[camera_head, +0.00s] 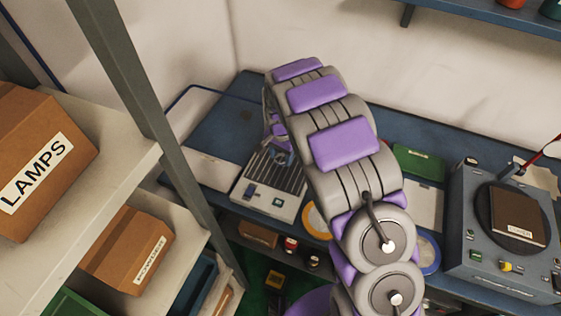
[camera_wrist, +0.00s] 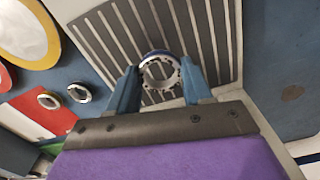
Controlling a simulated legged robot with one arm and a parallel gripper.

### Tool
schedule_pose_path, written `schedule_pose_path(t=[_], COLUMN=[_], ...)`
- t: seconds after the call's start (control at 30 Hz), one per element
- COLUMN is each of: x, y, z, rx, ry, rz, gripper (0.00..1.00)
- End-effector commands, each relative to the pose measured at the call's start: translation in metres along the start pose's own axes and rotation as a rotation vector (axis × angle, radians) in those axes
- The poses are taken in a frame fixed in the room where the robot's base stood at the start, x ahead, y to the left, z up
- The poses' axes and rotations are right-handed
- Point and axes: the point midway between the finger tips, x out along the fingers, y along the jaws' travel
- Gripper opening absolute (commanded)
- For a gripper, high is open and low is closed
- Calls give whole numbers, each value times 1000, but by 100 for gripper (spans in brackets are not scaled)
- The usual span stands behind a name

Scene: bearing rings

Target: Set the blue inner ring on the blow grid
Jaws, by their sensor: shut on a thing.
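The blue inner ring (camera_wrist: 160,73) is a metal ring with a blue band along its far edge. It sits between the two blue fingers of my gripper (camera_wrist: 160,84), which is shut on it. The slatted blow grid (camera_wrist: 205,40) lies right behind the ring in the wrist view; I cannot tell whether the ring touches it. In the head view the blow grid (camera_head: 268,187) is a light box with a dark slatted top on the blue bench. My gripper (camera_head: 283,157) is over its far part, partly hidden by my arm, and the ring is not clear there.
A yellow-rimmed disc (camera_head: 316,219) lies right of the grid in the head view. A grey machine (camera_head: 500,245) stands at right; shelves with boxes (camera_head: 45,160) stand at left.

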Motion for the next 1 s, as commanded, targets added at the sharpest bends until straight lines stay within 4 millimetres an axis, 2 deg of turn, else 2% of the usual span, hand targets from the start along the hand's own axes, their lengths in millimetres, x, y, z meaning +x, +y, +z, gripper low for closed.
schedule_pose_path(t=[0.17,0.4,0.7,0.73,1.0], x=[8,36,36,36,36], y=[-4,-4,-3,-3,-4], z=[-1,-1,-2,-2,-1], rx=[0,0,0,0,0], ry=[1,3,2,2,2], rz=[2,0,-2,-1,0], gripper=[17,17,17,52,75])
